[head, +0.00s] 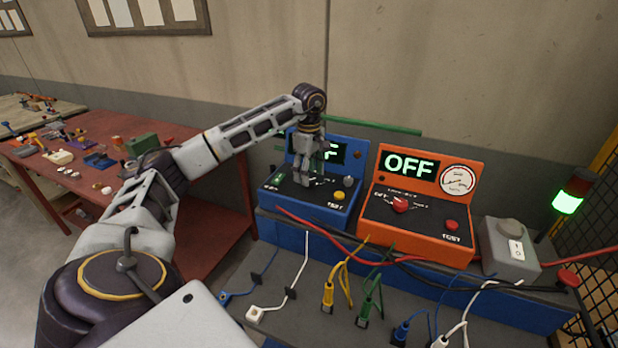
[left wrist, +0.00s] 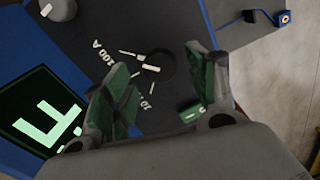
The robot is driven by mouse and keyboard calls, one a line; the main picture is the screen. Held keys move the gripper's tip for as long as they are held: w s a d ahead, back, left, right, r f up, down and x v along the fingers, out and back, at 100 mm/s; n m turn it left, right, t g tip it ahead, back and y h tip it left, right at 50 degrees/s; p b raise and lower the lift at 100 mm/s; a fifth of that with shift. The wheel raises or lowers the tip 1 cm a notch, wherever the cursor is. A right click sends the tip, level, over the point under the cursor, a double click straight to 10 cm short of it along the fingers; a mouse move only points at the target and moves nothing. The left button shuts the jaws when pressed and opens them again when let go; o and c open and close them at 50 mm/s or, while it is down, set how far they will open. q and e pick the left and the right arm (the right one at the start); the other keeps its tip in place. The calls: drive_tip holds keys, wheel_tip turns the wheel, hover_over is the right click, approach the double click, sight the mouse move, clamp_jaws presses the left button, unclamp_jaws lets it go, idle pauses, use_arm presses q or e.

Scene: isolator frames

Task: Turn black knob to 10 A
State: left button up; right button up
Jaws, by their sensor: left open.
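The black knob (left wrist: 158,66) sits on the dark sloped top of the blue unit (head: 268,205) and has a white pointer mark. In the left wrist view the label "100 A" (left wrist: 108,49) is to its upper left and a partly hidden "10 A" label (left wrist: 149,99) is below it. I cannot tell exactly which mark the pointer meets. My left gripper (head: 308,178) is over this panel and hides the knob in the head view. In the left wrist view my left gripper (left wrist: 160,62) is open, with green-padded fingers on either side of the knob. Contact is unclear. My right gripper is out of view.
The blue unit also has a yellow button (head: 339,195) and a grey knob (head: 348,182). An orange unit (head: 415,238) reading "OFF" stands to its right, beside a grey switch box (head: 508,248). Cables and plugs lie in front. A red table (head: 130,190) is left.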

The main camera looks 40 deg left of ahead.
use_arm(q)
drive_tip(key=shift+f, duration=1.15)
drive_tip(key=c, duration=0.8)
drive_tip(key=shift+c, duration=1.2)
